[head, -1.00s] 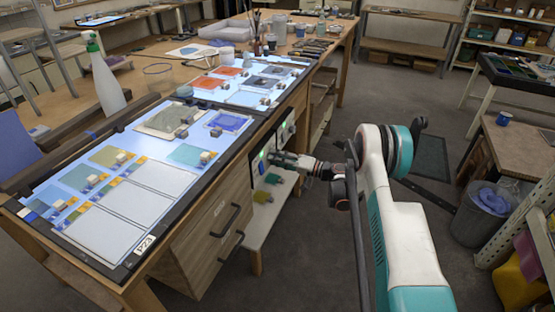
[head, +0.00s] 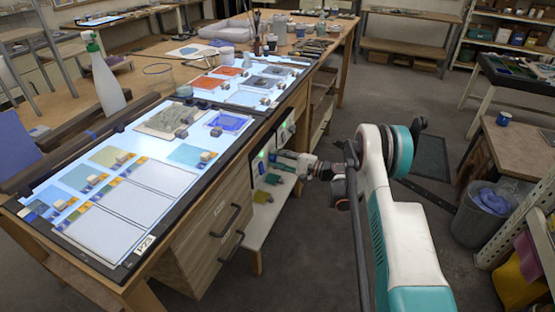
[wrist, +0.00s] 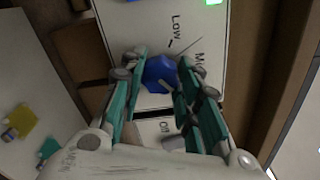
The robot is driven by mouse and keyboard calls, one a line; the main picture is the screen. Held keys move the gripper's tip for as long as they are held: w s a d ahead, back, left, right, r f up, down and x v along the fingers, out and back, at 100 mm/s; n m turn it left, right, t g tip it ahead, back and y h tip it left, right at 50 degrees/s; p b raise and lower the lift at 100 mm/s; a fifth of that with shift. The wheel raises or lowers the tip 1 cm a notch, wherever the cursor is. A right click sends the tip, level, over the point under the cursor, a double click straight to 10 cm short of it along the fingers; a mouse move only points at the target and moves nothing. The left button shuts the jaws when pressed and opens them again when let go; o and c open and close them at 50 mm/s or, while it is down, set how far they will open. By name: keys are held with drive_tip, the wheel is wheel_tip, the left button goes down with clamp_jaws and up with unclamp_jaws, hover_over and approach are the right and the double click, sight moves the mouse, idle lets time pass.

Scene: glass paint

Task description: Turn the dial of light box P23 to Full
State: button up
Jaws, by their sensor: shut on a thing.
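Light box P23 (head: 118,222) is the near lit panel on the bench, with its label at the front corner. Its control plate is on the bench's right side and fills the middle of the wrist view (wrist: 207,22). The blue dial (wrist: 158,70) sits on that plate, with "Low", a partly cut "M" word and a partly hidden "Off" printed around it. My gripper (wrist: 160,78) is shut on the dial, one teal finger on each side. In the head view my gripper (head: 280,158) reaches the plate from the right and hides the dial. Which mark the dial points to is unclear.
A green lamp (wrist: 213,2) glows on the plate. A second lit panel (head: 250,97) lies farther back. Wooden drawers (head: 205,235) stand left of my gripper, and a low white shelf (head: 256,222) is below it.

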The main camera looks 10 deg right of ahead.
drive_tip(key=shift+m, duration=0.6)
drive_tip(key=o, duration=1.1)
drive_tip(key=shift+d, duration=0.1)
drive_tip(key=v, duration=1.2)
